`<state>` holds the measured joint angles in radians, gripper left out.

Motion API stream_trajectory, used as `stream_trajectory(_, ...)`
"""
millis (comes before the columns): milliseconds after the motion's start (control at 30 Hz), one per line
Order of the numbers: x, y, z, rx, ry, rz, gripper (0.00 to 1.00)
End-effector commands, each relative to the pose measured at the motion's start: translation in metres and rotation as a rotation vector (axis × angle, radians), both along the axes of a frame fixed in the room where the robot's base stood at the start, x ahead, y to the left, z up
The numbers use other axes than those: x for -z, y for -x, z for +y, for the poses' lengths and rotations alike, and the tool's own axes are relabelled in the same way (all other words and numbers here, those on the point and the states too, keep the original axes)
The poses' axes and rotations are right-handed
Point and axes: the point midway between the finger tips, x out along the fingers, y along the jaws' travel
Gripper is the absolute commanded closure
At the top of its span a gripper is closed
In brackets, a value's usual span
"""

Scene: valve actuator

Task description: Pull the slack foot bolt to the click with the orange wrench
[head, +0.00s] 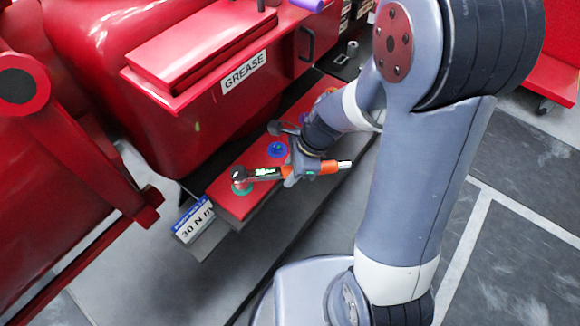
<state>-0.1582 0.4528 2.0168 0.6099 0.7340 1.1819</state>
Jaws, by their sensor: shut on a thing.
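The orange wrench (328,167) lies roughly level, with a lit green display near its middle. My gripper (292,172) is shut on the wrench, around its handle just right of the display. The wrench head (239,175) is at the left, over a bolt place with a green ring (241,189) at the near end of the red foot plate (232,204). The bolt itself is hidden under the head, and I cannot tell how fully the head sits on it. A blue-ringed bolt (277,149) is farther along the plate.
A sign reading "30 N m" (195,221) stands at the plate's near end. A red cabinet marked "GREASE" (243,70) rises behind the plate. Red machine parts (75,110) fill the left. Grey floor (190,280) in front is clear.

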Motion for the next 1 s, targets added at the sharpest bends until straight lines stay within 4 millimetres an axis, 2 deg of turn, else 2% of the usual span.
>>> stream_trajectory(333, -0.001, 0.011, 0.0, 0.091, -0.002, 0.0, 1.0)
stream_trajectory(1000, -0.001, 0.019, 0.001, 0.152, -0.002, 0.001, 1.0)
